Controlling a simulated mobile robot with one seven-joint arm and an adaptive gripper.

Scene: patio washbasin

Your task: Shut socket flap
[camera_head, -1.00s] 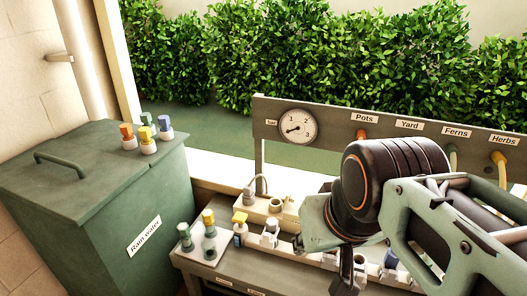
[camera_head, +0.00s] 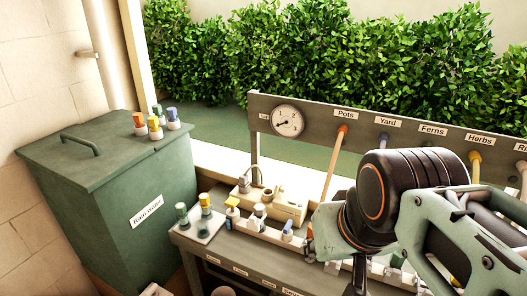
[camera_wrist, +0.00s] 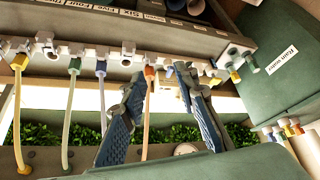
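A beige socket box (camera_head: 287,207) stands on the bench at the foot of the hose board, with a grey plug and a looped cable at its left end. Its flap is too small to make out, so I cannot tell how it stands. My gripper (camera_head: 334,262) is right of and nearer than the box in the head view, partly hidden by my wrist. In the wrist view, my gripper (camera_wrist: 163,110) has its two blue-padded fingers wide apart. An orange-topped hose (camera_wrist: 147,110) shows between them, and I see no grip on it. I cannot identify the socket box in the wrist view.
A green rain water bin (camera_head: 150,215) with several coloured bottles on its lid stands left. A row of fittings and small bottles lines the bench (camera_head: 215,255). The labelled hose board (camera_head: 265,118) with a gauge (camera_head: 288,121) rises behind, before a hedge. Hoses hang around my gripper.

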